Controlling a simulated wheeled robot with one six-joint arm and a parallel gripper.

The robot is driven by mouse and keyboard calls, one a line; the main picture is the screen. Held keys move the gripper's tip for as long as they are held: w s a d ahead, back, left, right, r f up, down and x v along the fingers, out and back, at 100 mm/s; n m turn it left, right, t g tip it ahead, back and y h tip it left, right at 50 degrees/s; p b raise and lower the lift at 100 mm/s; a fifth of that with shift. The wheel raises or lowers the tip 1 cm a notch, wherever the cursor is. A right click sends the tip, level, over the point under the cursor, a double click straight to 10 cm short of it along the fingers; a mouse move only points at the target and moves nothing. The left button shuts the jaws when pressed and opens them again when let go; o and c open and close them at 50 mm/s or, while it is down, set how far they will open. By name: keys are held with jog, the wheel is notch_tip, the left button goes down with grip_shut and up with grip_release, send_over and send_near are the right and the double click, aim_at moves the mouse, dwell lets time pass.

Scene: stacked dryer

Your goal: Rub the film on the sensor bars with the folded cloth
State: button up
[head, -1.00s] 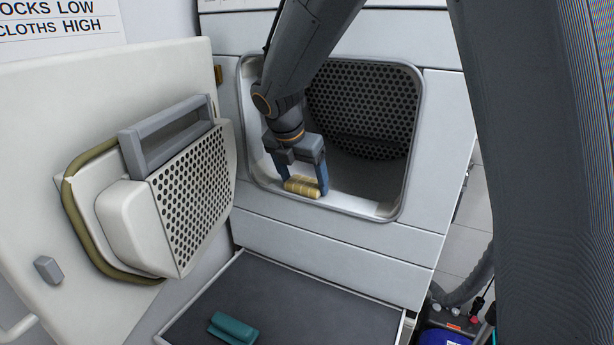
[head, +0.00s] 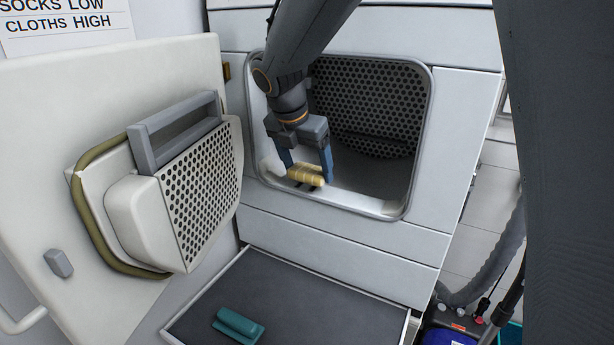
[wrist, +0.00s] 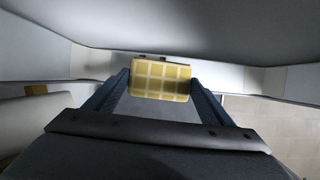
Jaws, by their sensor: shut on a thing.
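My gripper (head: 306,171) is shut on the folded cloth (head: 306,176), a small yellow checked pad, just inside the lower lip of the square dryer opening (head: 428,140). In the wrist view the cloth (wrist: 161,81) sits between my two blue fingertips. Small dark pieces (head: 304,188) show just under the cloth at the lip, and dark bits show at its far edge in the wrist view (wrist: 152,57). They may be the sensor bars, mostly hidden by the cloth. I cannot tell whether the cloth touches them, and no film can be made out.
The open door (head: 165,60) with its perforated cover (head: 200,192) and grey handle stands at the left. The perforated drum back (head: 368,108) lies behind my gripper. A teal object (head: 238,325) lies on the dark pull-out shelf (head: 310,295) below. A hose (head: 487,262) runs at the right.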

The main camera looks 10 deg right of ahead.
jog(key=shift+r, duration=0.95)
